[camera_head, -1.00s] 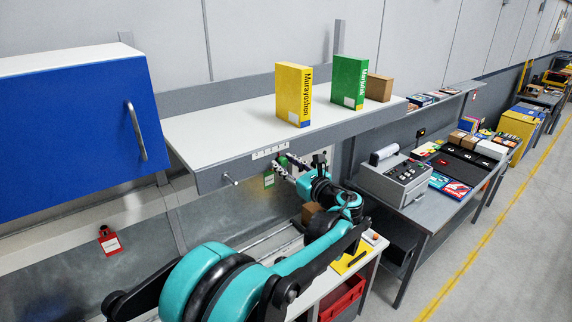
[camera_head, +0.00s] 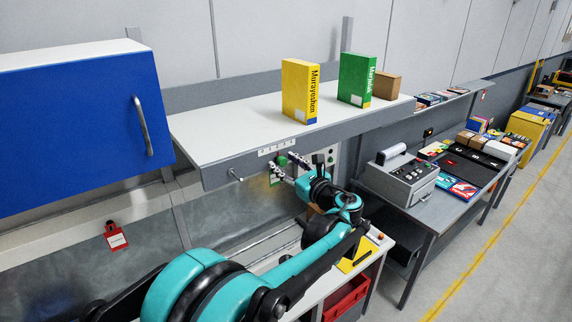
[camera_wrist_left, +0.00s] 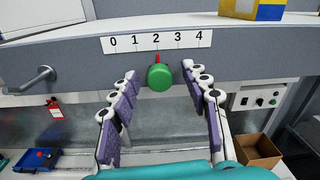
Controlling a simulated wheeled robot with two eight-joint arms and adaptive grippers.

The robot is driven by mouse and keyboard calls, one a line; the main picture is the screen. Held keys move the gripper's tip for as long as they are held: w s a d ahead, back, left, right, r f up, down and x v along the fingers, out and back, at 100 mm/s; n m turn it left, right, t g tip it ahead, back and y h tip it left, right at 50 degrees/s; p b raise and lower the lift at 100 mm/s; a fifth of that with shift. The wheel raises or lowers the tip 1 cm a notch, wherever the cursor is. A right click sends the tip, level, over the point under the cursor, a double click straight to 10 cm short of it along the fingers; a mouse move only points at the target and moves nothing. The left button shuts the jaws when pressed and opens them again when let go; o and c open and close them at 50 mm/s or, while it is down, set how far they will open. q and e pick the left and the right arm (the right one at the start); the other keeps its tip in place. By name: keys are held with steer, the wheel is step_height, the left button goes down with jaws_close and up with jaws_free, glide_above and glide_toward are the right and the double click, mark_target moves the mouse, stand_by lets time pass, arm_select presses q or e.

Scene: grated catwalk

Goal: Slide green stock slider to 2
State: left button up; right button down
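The green slider knob (camera_wrist_left: 160,77) sits on the front edge of the shelf, below a white scale strip (camera_wrist_left: 157,41) marked 0 to 4. Its red pointer (camera_wrist_left: 157,57) stands under the 2. In the head view the knob (camera_head: 282,160) shows small beside my fingers. My left gripper (camera_wrist_left: 158,98) is open, with one finger on each side of the knob and a gap to both. It also shows in the head view (camera_head: 285,166), just below the shelf edge. My right gripper is not in view.
A yellow box (camera_head: 300,90) and a green box (camera_head: 356,79) stand on the shelf (camera_head: 225,130). A blue cabinet (camera_head: 70,130) is at the left. A metal hook (camera_wrist_left: 30,82) sticks out left of the scale. An open cardboard box (camera_wrist_left: 257,150) is below right.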

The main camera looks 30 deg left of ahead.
arm_select(q)
steer(key=shift+s, duration=0.1)
steer(key=v, duration=1.2)
steer(key=shift+f, duration=0.1)
steer(key=s+f+n+h+b, duration=0.25)
steer(key=f+b, duration=0.25)
steer(key=f, duration=0.4)
steer(key=s+a+f+n+g+h+b, duration=0.1)
steer(key=s+f+n+h+b, duration=0.15)
steer(key=s+f+b, duration=0.4)
steer(key=s+f+n+h+b, duration=0.1)
steer(key=f+n+h+b, duration=0.2)
steer(key=f, duration=0.8)
steer(key=s+d+f+n+h+b, duration=0.2)
steer(key=s+d+f+n+b, duration=0.1)
steer(key=f+b, duration=0.3)
steer(key=s+d+f+n+h+b, duration=0.3)
steer(key=s+d+f+n+b, duration=0.1)
steer(key=f, duration=0.7)
steer(key=s+d+f+n+h+b, duration=0.3)
steer(key=s+d+f+n+b, duration=0.1)
steer(key=f, duration=0.5)
steer(key=d+n+b, duration=0.1)
steer(key=n+b, duration=0.1)
steer(key=b, duration=0.1)
steer(key=shift+t+b, duration=0.35)
steer(key=shift+t, duration=0.05)
